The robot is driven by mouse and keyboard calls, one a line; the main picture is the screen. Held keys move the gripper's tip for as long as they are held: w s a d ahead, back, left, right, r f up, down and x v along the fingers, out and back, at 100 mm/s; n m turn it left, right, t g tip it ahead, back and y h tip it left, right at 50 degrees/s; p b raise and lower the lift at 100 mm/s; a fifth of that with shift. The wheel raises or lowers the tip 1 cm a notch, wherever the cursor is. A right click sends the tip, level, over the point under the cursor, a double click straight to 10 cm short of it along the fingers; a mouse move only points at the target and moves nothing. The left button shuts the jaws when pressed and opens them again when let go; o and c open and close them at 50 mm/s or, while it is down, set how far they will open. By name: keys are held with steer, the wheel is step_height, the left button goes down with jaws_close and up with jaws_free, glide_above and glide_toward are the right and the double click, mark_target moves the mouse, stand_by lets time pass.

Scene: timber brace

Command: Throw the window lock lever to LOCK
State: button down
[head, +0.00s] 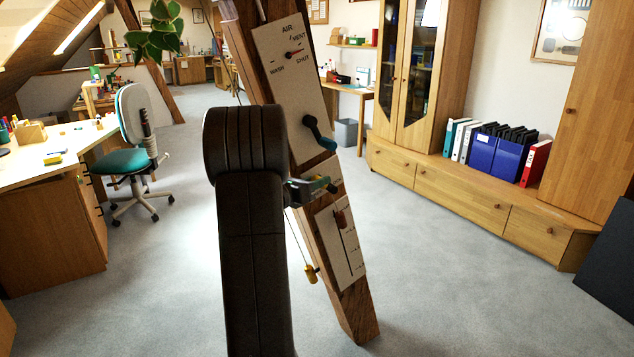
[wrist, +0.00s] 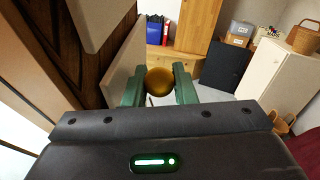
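The window lock lever seems to be at the small middle plate (head: 322,174) on the slanted timber brace, largely hidden behind my dark arm and gripper in the head view. In the wrist view a round brass-coloured knob (wrist: 159,81), which looks like the lever's end, sits between the two green fingers of my gripper (wrist: 159,88). Both fingers meet its sides, so my gripper looks shut on it. In the head view my gripper (head: 318,187) is beside the plate. The lever's shaft and the LOCK marking cannot be made out.
Below is a slider plate (head: 341,243) with a brown knob. A yellow cord pull (head: 311,274) hangs left of the brace. Open carpet lies to the right.

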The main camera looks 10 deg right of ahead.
steer(key=shift+r+p, duration=0.35)
steer(key=shift+p, duration=0.25)
steer(key=shift+w+d+r+g+y+p, duration=0.1)
steer(key=shift+d+g+y+p, duration=0.15)
steer(key=shift+g+y+p, duration=0.45)
steer(key=shift+t, duration=0.3)
steer(key=c, duration=1.5)
jaws_free()
steer(key=shift+o, duration=0.2)
steer(key=v, duration=1.3)
steer(key=shift+s+a, duration=0.2)
steer(key=shift+a, duration=0.1)
